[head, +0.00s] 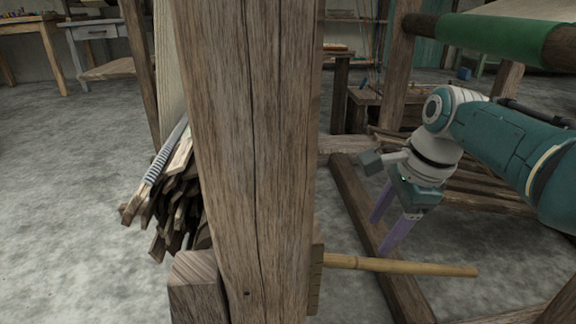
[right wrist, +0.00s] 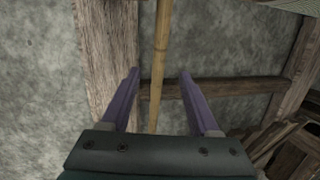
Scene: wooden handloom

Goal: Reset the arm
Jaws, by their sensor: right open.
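My right gripper (head: 384,226) is in the head view at the right, on a teal and white arm that comes in from the right edge. Its two purple fingers point down and are apart, with nothing held. They show above a thin wooden rod (head: 410,267) that sticks out to the right from a thick post. In the right wrist view the gripper (right wrist: 160,88) is open, and the rod (right wrist: 160,60) appears between its fingers, apart from both. My left gripper is not in view.
The loom's thick wooden post (head: 250,150) fills the middle of the head view. A bundle of wooden slats (head: 175,215) lies left of it. A floor beam (head: 375,235) runs below my right gripper. A green roller (head: 490,38) is at the upper right. Open floor (head: 70,200) lies left.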

